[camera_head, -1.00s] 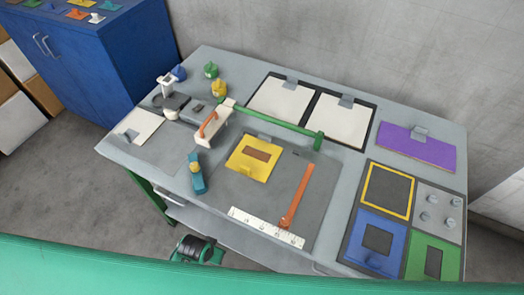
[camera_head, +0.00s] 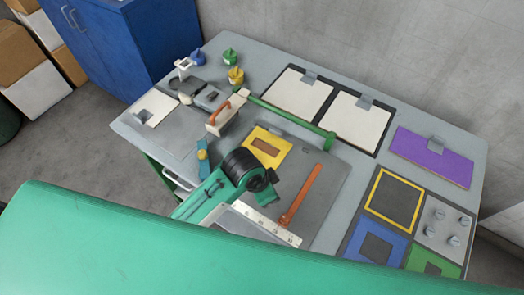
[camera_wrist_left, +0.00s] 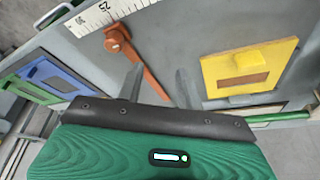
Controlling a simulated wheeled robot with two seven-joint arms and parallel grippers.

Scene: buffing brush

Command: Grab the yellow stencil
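The yellow stencil (camera_head: 269,134), a flat plate with a brown rectangular window, lies on the grey work mat (camera_head: 328,178) mid-table. In the left wrist view the stencil (camera_wrist_left: 221,73) is at the upper right, with a small raised yellow tab. My left arm covers its lower left edge in the head view. My left gripper (camera_wrist_left: 159,72) is open and empty; its two fingers stand apart, left of the stencil in the wrist view and not touching it. In the head view its fingers are hidden. My right gripper is not in view.
An orange-brown tool (camera_head: 302,195) and a white ruler (camera_head: 262,222) lie on the mat. A green bar (camera_head: 290,120) runs behind the stencil. An orange-handled block (camera_head: 224,116) and a blue-yellow tool (camera_head: 203,158) are to its left. Blue, yellow-bordered and green panels are at right.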

